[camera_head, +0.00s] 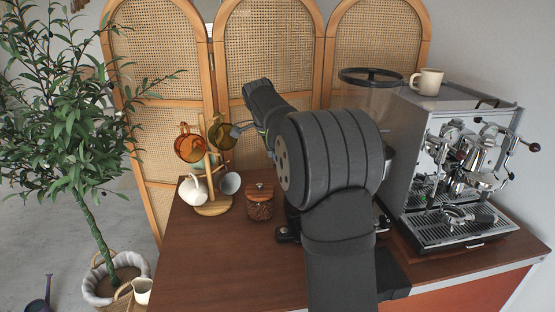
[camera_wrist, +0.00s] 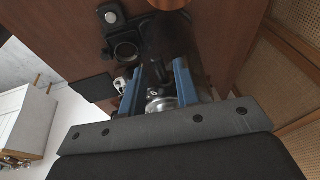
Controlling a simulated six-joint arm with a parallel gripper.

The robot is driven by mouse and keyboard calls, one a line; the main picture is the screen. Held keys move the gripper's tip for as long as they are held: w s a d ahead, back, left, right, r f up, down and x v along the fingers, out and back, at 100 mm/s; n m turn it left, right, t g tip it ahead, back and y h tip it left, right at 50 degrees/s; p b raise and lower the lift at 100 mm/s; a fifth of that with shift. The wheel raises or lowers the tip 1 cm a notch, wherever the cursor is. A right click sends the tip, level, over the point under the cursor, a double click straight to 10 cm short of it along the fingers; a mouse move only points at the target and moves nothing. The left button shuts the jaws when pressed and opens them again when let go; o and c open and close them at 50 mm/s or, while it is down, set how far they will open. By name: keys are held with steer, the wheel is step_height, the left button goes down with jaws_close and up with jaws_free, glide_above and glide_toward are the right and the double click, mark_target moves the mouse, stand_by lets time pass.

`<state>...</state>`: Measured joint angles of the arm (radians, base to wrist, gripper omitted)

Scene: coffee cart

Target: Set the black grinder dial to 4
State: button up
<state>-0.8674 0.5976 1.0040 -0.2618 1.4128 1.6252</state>
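My gripper (camera_wrist: 158,80) shows in the wrist view with its two blue fingers spread apart. A black upright part and a shiny silver round part (camera_wrist: 160,103) show in the gap between the fingers; I cannot tell whether the fingers touch them. In the head view my arm covers most of the grinder; a wide black ring (camera_head: 370,77) shows at its top, left of the espresso machine. The black grinder dial, its numbers and its setting cannot be made out in either view. My fingertips are hidden in the head view.
The silver espresso machine (camera_head: 458,170) stands at the right with a cream mug (camera_head: 427,81) on top. A wooden mug stand (camera_head: 213,207) with hanging cups and a jar of beans (camera_head: 260,203) stand at the left. The front left of the wooden counter (camera_head: 215,270) is clear.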

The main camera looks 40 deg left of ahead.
steer(key=shift+r, duration=0.1)
steer(key=v, duration=1.7)
steer(key=x, duration=1.7)
